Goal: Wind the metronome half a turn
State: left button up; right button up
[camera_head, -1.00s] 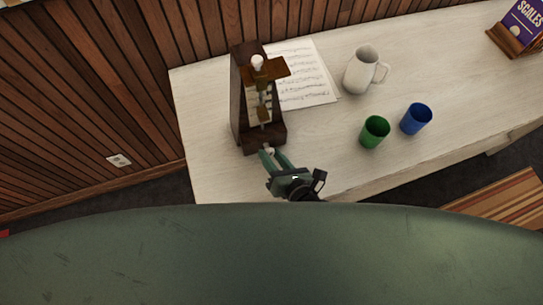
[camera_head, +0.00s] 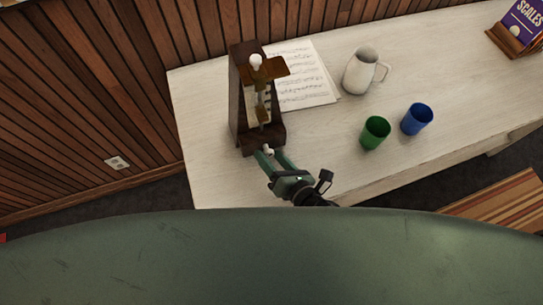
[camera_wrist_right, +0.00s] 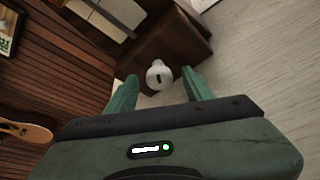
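The metronome (camera_head: 241,98) is a dark wooden case that stands at the left end of the pale table, with a white knob-like top and a pale scale. Its winding key (camera_wrist_right: 159,75) is a pale round knob with a dark slot, low on the case; it also shows in the head view (camera_head: 269,150). My right gripper (camera_head: 272,156) points at the key; its green fingers, also in the right wrist view (camera_wrist_right: 160,88), are spread on either side of the key with gaps. It is open. My left gripper is not in view.
Sheet music (camera_head: 303,75) lies right of the metronome. A white pitcher (camera_head: 361,72), a green cup (camera_head: 375,133) and a blue cup (camera_head: 417,119) stand further right. A book stand (camera_head: 514,42) is at the far right. Slatted wall (camera_head: 100,90) runs behind and left.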

jog(key=shift+s, duration=0.1)
jog(key=b+v, duration=0.1)
jog(key=v, duration=0.6)
jog(key=shift+f+b, duration=0.1)
jog(key=shift+b, duration=0.2)
jog(key=shift+s+d+r, duration=0.2)
jog(key=shift+s, duration=0.1)
